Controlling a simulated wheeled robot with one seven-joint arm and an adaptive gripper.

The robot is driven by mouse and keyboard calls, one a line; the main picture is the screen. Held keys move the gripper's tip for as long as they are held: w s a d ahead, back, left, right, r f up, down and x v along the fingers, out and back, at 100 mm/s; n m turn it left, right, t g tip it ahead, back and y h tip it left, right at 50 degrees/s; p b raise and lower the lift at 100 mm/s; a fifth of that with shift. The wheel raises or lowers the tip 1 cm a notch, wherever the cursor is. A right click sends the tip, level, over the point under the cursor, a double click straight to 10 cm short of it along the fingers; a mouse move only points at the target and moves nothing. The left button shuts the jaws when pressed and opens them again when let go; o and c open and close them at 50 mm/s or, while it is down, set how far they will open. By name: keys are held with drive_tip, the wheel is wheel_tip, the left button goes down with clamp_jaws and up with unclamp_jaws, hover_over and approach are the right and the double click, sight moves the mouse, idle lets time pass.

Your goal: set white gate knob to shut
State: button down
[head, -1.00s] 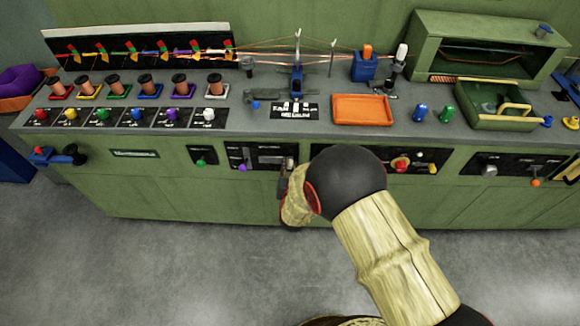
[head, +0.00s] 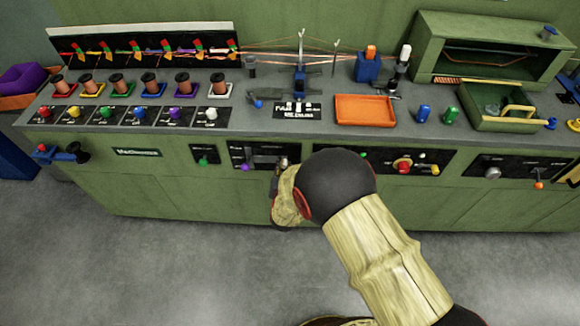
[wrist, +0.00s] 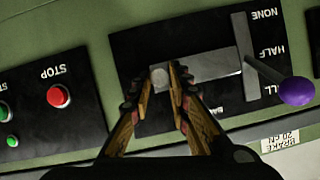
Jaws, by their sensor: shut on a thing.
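A white knob (head: 211,114) stands at the right end of the row of coloured knobs on the bench top, on a black plate. My gripper (wrist: 166,72) is away from it, low at the bench front. The jaws are shut on a small pale grey knob (wrist: 161,79) at the end of a grey bar on a black front panel (wrist: 130,50). In the head view, my gripper (head: 283,165) is partly hidden by my arm, and the held knob is hard to make out.
A lever with a purple ball (wrist: 297,91) is beside the bar, near upside-down NONE and HALF labels. A red stop button (wrist: 59,96) is on the panel on the other side. An orange tray (head: 365,109) and copper spools stand on the bench.

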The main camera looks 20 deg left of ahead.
drive_tip(key=shift+s+a, duration=0.1)
drive_tip(key=shift+a, duration=0.1)
drive_tip(key=c, duration=1.7)
unclamp_jaws()
drive_tip(key=shift+o, duration=0.2)
drive_tip(key=v, duration=1.2)
